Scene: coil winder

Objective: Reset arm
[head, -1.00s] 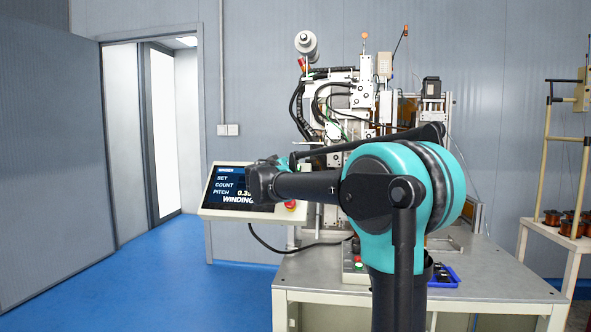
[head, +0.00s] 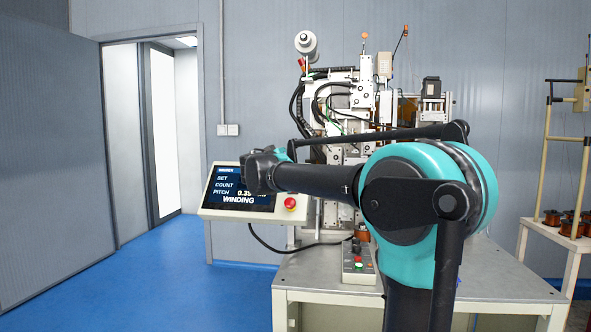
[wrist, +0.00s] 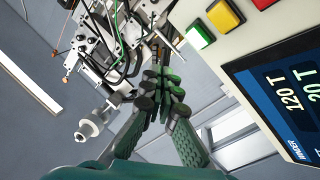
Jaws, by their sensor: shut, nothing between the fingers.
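The fingers are not clear there. In the wrist view my gripper (wrist: 165,92) is shut, its green and black fingers together with nothing between them. The control panel (head: 258,212) stands left of the machine, and its screen (head: 240,200) reads "WINDING". In the wrist view the screen (wrist: 290,95) is on the right, with a lit green button (wrist: 200,36), a red button (wrist: 225,15) and a yellow button above it. The fingers appear apart from the panel.
The coil winder (head: 350,100) stands on a grey workbench (head: 320,278), partly hidden by my arm. A small button box (head: 357,262) lies on the bench. A rack with copper spools (head: 570,222) is at the far right. Blue floor (head: 150,265) is open at the left.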

